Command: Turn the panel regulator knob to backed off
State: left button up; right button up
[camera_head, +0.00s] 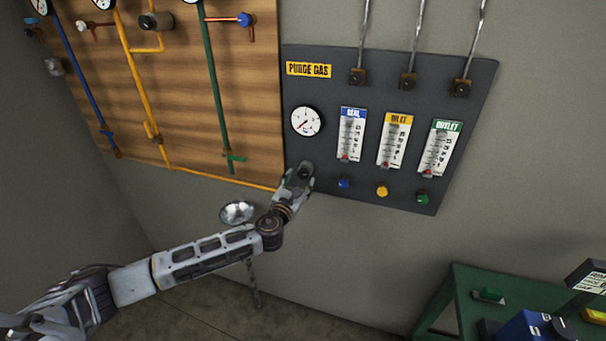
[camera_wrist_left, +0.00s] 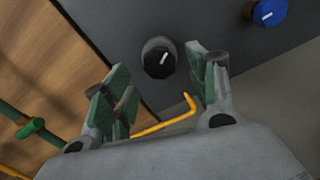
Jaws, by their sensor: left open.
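The panel regulator knob (camera_wrist_left: 158,57) is a round black knob with a white pointer line, seen in the left wrist view. The line points up and slightly right. My left gripper (camera_wrist_left: 158,78) is open, with its green-padded fingers on either side of the knob in that view. No contact with the knob shows, and the exact gap is unclear. In the head view my left gripper (camera_head: 300,178) is at the lower left corner of the dark purge gas panel (camera_head: 325,88), largely covering the knob. My right gripper is out of view.
A pressure gauge (camera_head: 306,121) sits above the gripper. A blue knob (camera_head: 344,183), a yellow knob (camera_head: 382,190) and a green knob (camera_head: 422,198) lie to its right. A wooden board (camera_head: 180,90) with pipes adjoins on the left. A green bench (camera_head: 455,290) stands lower right.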

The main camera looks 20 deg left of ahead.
aim_at(302, 176)
pick_arm(q)
jog(key=shift+w+d+p, duration=0.1)
jog(key=shift+w+p, duration=0.25)
jog(key=shift+w, duration=2.05)
jog(key=shift+c, duration=1)
jog(key=c, duration=0.9)
jog(key=shift+o, duration=0.2)
